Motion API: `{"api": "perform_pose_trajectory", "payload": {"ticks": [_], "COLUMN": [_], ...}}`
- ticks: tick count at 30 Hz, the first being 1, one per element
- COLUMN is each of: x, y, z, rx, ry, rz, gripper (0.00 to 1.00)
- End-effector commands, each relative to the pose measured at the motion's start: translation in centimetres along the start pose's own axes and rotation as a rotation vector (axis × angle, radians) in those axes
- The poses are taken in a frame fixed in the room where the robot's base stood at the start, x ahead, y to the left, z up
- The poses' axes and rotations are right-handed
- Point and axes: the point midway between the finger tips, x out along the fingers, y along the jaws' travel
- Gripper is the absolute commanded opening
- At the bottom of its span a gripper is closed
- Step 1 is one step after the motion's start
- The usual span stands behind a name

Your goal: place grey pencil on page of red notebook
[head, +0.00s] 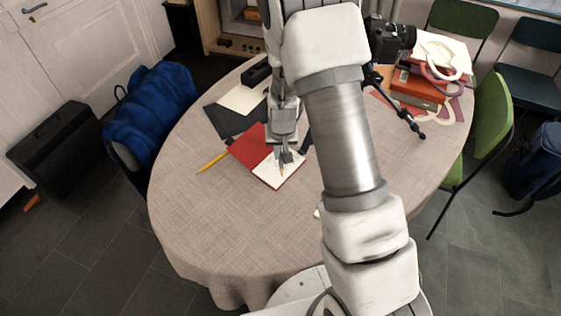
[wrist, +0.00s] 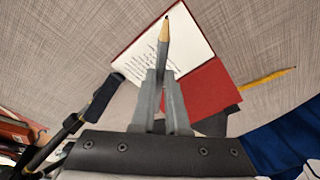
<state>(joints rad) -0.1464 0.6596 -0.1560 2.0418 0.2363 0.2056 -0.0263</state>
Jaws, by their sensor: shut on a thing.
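The red notebook (head: 248,146) lies open on the round table, its red cover to the left and its white page (head: 270,176) to the right. In the wrist view its red part (wrist: 196,92) and its written page (wrist: 140,57) both show. My gripper (head: 285,158) is over the notebook, pointing down. In the wrist view my gripper (wrist: 165,73) is shut on the grey pencil (wrist: 163,57), whose sharpened tip points away from the fingers. The pencil overlaps the page in that view; whether it touches the page I cannot tell.
A yellow pencil (head: 212,161) lies left of the notebook. A dark folder with paper (head: 238,100) is behind it. A camera (head: 390,38) on a tripod and a stack of red books (head: 418,86) stand at the right. The table's front left (head: 215,225) is clear.

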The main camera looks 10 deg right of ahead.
Motion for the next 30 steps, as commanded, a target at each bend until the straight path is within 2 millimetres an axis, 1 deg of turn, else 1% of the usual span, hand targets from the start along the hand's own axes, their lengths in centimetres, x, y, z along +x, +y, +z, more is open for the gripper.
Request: {"api": "perform_pose_trajectory", "payload": {"ticks": [5,9,11,17,18,22,23,30], "x": [1.2,3.3,3.9,4.1,4.1,4.1,4.1,4.1], "y": [0.0,0.1,0.1,0.0,0.0,0.0,0.0,0.0], "z": [0.1,0.7,0.8,0.8,0.8,0.8,0.8,0.8], "rx": [-0.001,-0.001,0.000,-0.001,-0.001,-0.001,-0.001,-0.001], "ry": [-0.003,-0.004,-0.002,0.000,0.000,0.000,0.000,0.000], "rz": [0.000,0.001,0.000,0.000,0.000,0.000,0.000,0.000], "gripper": [0.00,0.00,0.00,0.00,0.16,0.39,0.42,0.42]}}
